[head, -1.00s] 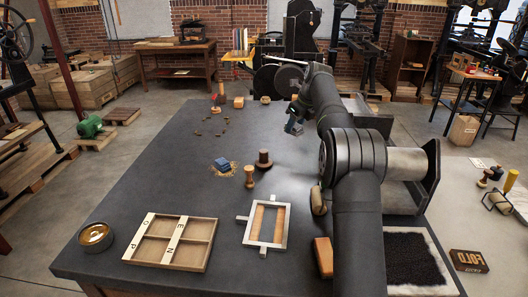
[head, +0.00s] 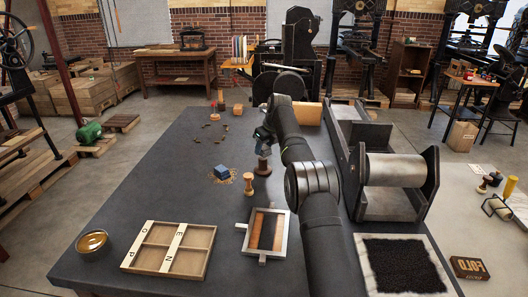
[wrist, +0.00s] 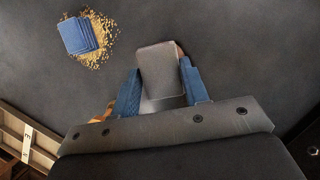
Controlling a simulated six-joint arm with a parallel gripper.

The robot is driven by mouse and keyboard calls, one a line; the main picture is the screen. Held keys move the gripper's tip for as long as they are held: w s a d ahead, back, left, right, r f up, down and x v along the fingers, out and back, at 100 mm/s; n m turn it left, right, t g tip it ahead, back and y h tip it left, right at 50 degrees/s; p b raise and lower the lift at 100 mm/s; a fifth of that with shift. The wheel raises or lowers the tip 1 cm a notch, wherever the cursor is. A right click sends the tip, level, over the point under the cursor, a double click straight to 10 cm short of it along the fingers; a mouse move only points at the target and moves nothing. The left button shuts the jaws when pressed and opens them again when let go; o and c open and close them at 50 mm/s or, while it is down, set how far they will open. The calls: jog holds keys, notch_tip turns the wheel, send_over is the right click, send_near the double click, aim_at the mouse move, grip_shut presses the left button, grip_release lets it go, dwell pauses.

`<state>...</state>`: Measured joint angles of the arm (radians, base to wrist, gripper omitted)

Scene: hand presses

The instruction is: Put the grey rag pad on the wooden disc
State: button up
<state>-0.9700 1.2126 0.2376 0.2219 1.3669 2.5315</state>
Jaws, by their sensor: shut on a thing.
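My gripper (wrist: 160,88) is shut on the grey rag pad (wrist: 158,62), a grey block-like piece between its blue fingers in the wrist view. In the head view my gripper (head: 264,138) is over a dark brown round wooden piece (head: 263,168) with a wide disc-like base, which seems to be the wooden disc. In the wrist view only a reddish-brown sliver of it (wrist: 180,49) shows past the pad's far right edge. The pad hides most of it, and I cannot tell whether they touch.
A blue pad (head: 221,171) lies on gold flakes to the left. A light wooden peg (head: 249,183) stands close by. Nearer are a metal frame (head: 245,228), a lettered wooden tray (head: 151,265) and a round tin (head: 92,243).

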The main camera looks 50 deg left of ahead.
jog(key=shift+f, duration=0.95)
jog(key=shift+f, duration=0.1)
jog(key=o, duration=1)
jog(key=shift+c, duration=0.2)
jog(key=v, duration=1.2)
